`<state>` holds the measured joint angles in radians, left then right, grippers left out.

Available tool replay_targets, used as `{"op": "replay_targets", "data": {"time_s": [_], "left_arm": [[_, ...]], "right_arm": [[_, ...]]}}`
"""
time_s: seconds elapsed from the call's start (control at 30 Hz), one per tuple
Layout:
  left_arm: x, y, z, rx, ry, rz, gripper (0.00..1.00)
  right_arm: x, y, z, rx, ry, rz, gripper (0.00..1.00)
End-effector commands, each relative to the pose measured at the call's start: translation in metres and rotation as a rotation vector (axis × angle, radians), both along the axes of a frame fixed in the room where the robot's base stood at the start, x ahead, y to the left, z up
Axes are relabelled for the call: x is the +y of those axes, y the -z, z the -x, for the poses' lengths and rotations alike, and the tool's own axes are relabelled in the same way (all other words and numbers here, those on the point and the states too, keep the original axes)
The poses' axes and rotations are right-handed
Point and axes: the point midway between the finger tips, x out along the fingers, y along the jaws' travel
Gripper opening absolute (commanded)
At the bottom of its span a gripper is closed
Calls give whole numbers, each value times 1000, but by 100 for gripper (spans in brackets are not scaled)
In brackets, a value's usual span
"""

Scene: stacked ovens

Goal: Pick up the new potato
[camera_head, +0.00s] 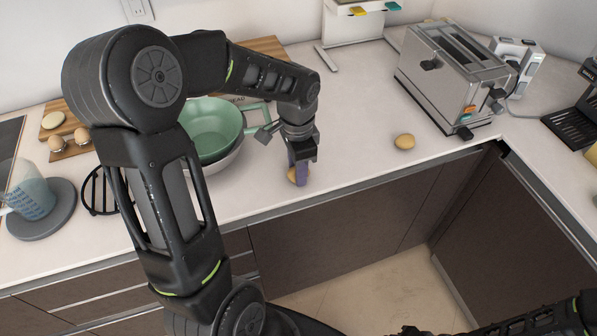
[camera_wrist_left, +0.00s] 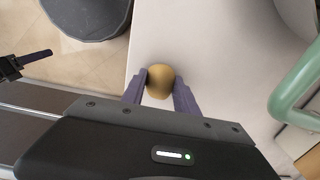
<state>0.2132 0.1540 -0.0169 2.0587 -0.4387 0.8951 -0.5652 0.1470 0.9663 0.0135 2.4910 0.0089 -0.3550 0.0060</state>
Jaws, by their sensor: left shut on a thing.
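A yellow-brown potato (camera_wrist_left: 160,78) sits between the two purple fingers of my left gripper (camera_wrist_left: 160,88) in the left wrist view. The fingers touch it on both sides. In the head view, my left gripper (camera_head: 300,176) points down at the counter's front, and most of this potato (camera_head: 291,174) is hidden behind the fingers. The gripper is shut on it, at or very close to the counter top. A second, similar potato (camera_head: 404,142) lies on the counter to the right. Part of my right gripper (camera_wrist_left: 28,61) shows in the left wrist view; its opening is unclear.
A green pan (camera_head: 213,125) rests in a larger bowl left of my left gripper. A toaster (camera_head: 455,75) stands at the back right. The counter between the potatoes is clear.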

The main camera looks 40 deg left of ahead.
Motion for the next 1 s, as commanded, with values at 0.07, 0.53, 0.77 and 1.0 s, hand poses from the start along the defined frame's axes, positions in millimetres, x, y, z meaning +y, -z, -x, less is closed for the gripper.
{"op": "replay_targets", "data": {"time_s": [0.07, 0.53, 0.77, 1.0], "left_arm": [[0, 0, 0, 0, 0, 0, 0], [0, -16, -1, -4, 0, -1, 0], [0, -59, -2, -8, 0, -1, 0], [0, -95, -1, -3, 1, -1, 0]], "right_arm": [[0, 0, 0, 0, 0, 0, 36], [0, 3, 0, -1, 0, -1, 36], [0, 9, -1, -3, -1, -3, 36], [1, 12, -2, -5, -1, -3, 36]]}}
